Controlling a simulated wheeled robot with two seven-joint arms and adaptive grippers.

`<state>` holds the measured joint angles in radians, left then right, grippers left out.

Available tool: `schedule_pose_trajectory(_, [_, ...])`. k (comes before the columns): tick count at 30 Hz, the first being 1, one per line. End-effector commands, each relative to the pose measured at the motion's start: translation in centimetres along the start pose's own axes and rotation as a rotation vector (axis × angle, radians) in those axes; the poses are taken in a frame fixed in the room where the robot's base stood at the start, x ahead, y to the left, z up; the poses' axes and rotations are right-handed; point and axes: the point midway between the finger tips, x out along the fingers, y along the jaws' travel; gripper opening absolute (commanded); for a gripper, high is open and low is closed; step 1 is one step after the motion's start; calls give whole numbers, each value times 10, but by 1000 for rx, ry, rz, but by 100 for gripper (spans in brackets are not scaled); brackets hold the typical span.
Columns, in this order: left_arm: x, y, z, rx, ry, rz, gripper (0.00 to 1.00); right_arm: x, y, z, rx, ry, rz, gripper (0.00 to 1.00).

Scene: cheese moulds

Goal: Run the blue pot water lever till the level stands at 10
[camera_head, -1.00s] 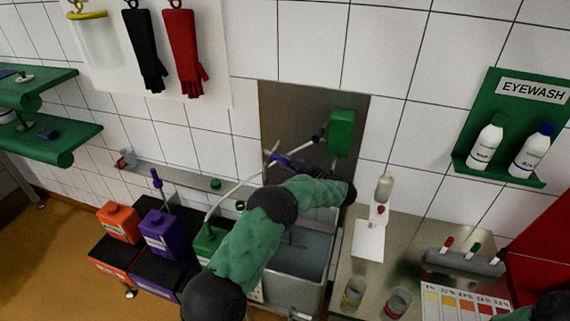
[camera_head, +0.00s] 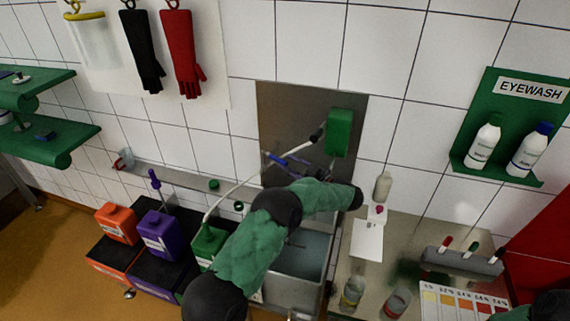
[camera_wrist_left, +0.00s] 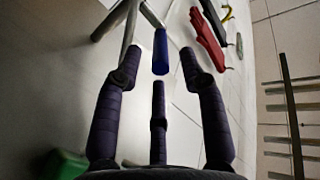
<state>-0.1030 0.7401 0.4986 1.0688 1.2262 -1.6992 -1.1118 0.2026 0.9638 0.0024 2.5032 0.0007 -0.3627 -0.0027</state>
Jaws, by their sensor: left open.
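The blue lever (camera_head: 275,158) sits on a pale pipe fitting against the steel wall panel, above the metal basin (camera_head: 330,262). It also shows in the left wrist view (camera_wrist_left: 160,52), just beyond my fingertips. My left gripper (camera_wrist_left: 160,72) is open, with its dark fingers spread and nothing between them; the lever's end is in front of the gap and looks apart from them. Greyish water shows in the basin. I cannot read a level mark.
A green box (camera_head: 340,132) is on the panel right of the lever. A pale hose runs down to a green container (camera_head: 208,240). Purple (camera_head: 160,235) and orange (camera_head: 117,222) containers stand left. Glasses and a colour chart (camera_head: 465,303) are on the right counter.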

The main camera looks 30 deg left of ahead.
Motion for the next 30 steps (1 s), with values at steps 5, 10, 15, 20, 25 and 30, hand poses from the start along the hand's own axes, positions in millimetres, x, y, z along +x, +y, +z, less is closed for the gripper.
schedule_pose_trajectory(5, [-39,1,0,0,1,5,41,0,0,0,0,0,0,51])
schedule_pose_trajectory(10, [-68,1,0,-1,1,4,41,0,0,0,0,0,0,51])
schedule_pose_trajectory(15, [-86,1,0,-2,1,2,41,0,0,0,0,0,0,51])
schedule_pose_trajectory(20, [-92,0,0,-1,0,0,41,0,0,0,0,0,0,51])
schedule_pose_trajectory(25, [-92,0,0,-1,0,0,41,0,0,0,0,0,0,51])
schedule_pose_trajectory(30, [-90,0,-2,-13,1,5,10,0,0,0,0,0,0,51])
